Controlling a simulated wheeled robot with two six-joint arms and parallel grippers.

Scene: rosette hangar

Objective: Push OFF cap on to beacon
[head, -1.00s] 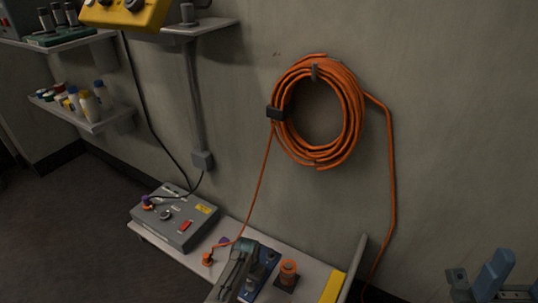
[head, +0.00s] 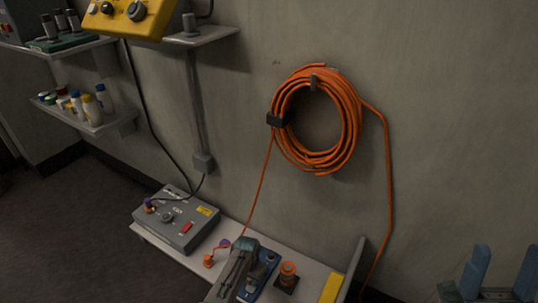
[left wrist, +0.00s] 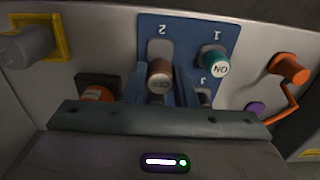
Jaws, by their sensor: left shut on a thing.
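The OFF cap (left wrist: 160,78) is a brown cylinder with upside-down lettering, at place 2 of the blue board (left wrist: 190,30). My left gripper (left wrist: 161,85) is shut on it; whether the cap is clear of the board cannot be told. A teal ON cap (left wrist: 215,64) stands at place 1. In the head view my left gripper (head: 242,262) hides part of the board (head: 263,270) and the cap. An orange round piece on a dark square base (head: 288,270), possibly the beacon, stands beside the board. My right gripper (head: 501,277) is open and empty at lower right.
A grey control box (head: 177,220) stands at the shelf's left. An orange plug (head: 208,261) with a cable and a purple disc (head: 224,243) lie near the board. A yellow piece (head: 331,288) is at the right end. A coiled orange hose (head: 350,125) hangs above.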

